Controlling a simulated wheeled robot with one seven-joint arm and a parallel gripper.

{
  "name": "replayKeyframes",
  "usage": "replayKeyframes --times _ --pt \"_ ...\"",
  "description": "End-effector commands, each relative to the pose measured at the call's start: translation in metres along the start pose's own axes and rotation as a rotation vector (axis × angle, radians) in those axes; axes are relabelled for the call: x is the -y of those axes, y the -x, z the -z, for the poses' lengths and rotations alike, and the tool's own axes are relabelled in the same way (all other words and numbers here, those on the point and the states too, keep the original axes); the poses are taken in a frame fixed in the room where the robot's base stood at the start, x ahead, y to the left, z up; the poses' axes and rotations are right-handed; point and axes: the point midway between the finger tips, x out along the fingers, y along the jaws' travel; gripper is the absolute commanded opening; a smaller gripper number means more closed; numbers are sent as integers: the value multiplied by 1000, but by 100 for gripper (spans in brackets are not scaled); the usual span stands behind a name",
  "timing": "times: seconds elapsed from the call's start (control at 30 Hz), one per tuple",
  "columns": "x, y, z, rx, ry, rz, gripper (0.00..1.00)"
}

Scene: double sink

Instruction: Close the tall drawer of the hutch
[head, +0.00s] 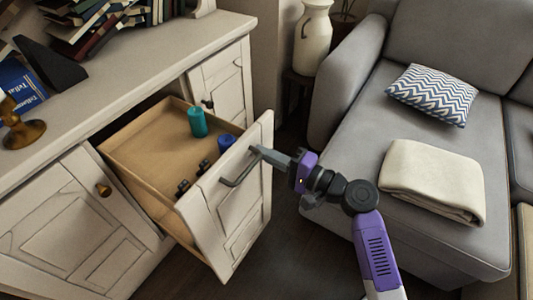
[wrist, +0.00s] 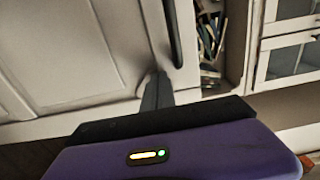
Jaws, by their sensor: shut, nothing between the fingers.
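The tall drawer (head: 226,205) of the white hutch (head: 190,55) is pulled out in the head view. Its panelled front has a dark bar handle (head: 240,170). Inside the wooden box are a teal cylinder (head: 197,122), a blue cylinder (head: 225,143) and small dark items. My gripper (head: 258,151) is shut and empty, with its fingertips at the upper part of the drawer front, by the handle's upper end. In the wrist view, my shut fingers (wrist: 156,92) point at the white drawer front (wrist: 75,50) beside the handle (wrist: 175,35). Exact contact cannot be told.
A grey sofa (head: 340,120) with a patterned pillow (head: 432,94) and a folded blanket (head: 432,178) stands to the right. A cream vase (head: 313,40) stands behind. Books (head: 85,25) and a brass holder (head: 22,133) are on the hutch top. Dark floor lies between drawer and sofa.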

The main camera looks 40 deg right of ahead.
Motion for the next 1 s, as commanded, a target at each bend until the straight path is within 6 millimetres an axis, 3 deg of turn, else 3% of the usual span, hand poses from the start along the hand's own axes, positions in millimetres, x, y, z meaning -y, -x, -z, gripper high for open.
replayKeyframes --times 0.17,0.37,1.0 --pt "0 -16 -1 4 0 1 0" --pt "1 -57 -1 5 1 3 0" --pt "-2 -234 -2 4 1 4 0"
